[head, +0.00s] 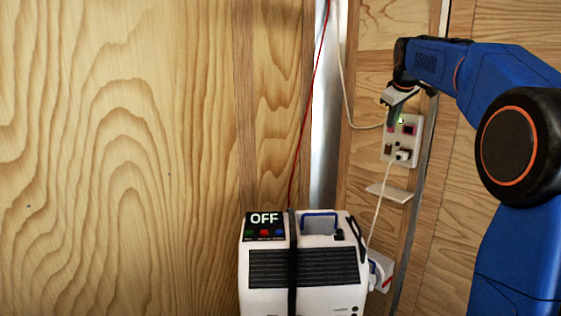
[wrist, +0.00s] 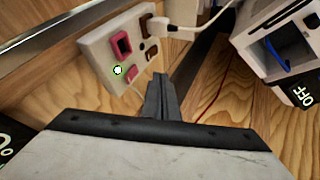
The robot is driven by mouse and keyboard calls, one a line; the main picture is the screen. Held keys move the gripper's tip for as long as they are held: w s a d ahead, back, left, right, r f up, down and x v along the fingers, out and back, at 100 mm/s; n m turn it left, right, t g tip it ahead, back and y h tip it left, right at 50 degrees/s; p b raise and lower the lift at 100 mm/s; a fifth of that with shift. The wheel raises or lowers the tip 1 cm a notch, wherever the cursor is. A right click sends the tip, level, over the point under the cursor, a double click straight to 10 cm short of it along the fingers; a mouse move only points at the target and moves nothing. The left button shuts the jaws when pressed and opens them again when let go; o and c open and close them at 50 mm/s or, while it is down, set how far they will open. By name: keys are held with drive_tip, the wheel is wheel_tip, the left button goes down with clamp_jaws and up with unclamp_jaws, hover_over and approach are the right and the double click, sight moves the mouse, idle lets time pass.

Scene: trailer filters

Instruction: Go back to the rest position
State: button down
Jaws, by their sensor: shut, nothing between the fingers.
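My gripper (head: 392,119) is at the end of my blue arm, close to the white switch and socket panel (head: 416,127) on the wooden wall. In the wrist view the gripper (wrist: 161,78) shows its fingers shut together and empty. The panel (wrist: 98,42) stands beside and beyond the fingertips there. Whether the fingertips touch the panel I cannot tell.
A white machine (head: 304,265) with an "OFF" display stands on the left, held by a dark strap. A white plug (head: 403,155) sits in the panel, its cable hanging down. A small shelf (head: 388,192) sticks out below. A red cord (head: 309,104) runs down the wall.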

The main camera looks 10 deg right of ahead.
drive_tip(key=s+a+f+m, duration=0.1)
drive_tip(key=s+a+f, duration=0.25)
drive_tip(key=s, duration=0.35)
drive_tip(key=s+a+f, duration=0.2)
drive_tip(key=s+a, duration=0.2)
drive_tip(key=s, duration=0.3)
drive_tip(key=s+a+f+m+g, duration=0.1)
drive_tip(key=s+a+f, duration=0.2)
drive_tip(key=s+f, duration=0.6)
drive_tip(key=s+a+f+m+y, duration=0.1)
drive_tip(key=s+a+f, duration=0.2)
drive_tip(key=s+f, duration=0.6)
drive_tip(key=s+a+f+m+g+y, duration=0.1)
drive_tip(key=s+a+f, duration=0.3)
drive_tip(key=s+f, duration=0.5)
drive_tip(key=s+m, duration=0.1)
drive_tip(key=s, duration=0.7)
drive_tip(key=shift+f+g, duration=0.3)
drive_tip(key=shift+f, duration=0.05)
